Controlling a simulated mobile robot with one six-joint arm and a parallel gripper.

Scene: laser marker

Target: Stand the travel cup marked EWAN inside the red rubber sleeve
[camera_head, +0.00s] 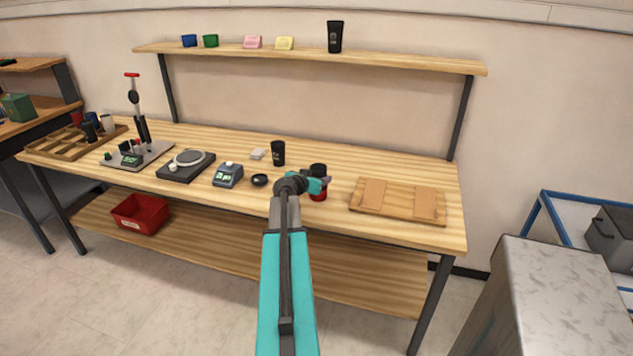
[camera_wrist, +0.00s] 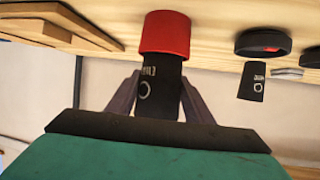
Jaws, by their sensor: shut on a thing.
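A black travel cup (camera_head: 318,169) stands upright at the front of the bench, its lower part inside the red rubber sleeve (camera_head: 318,194). My gripper (camera_head: 317,184) is at the cup just above the sleeve. In the wrist view, which is upside down, the fingers (camera_wrist: 159,95) are shut on the black cup (camera_wrist: 160,82) from both sides. Pale lettering shows on the cup, inverted and too small to read surely. The red sleeve (camera_wrist: 165,33) surrounds the cup's base end and meets the bench top. The cup's bottom is hidden in the sleeve.
Another black cup (camera_head: 278,152) stands behind to the left, and one (camera_head: 335,36) on the shelf. A black dish (camera_head: 260,180), a scale-like device (camera_head: 227,175) and a hotplate (camera_head: 187,164) are left. A wooden board (camera_head: 398,201) lies close on the right.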

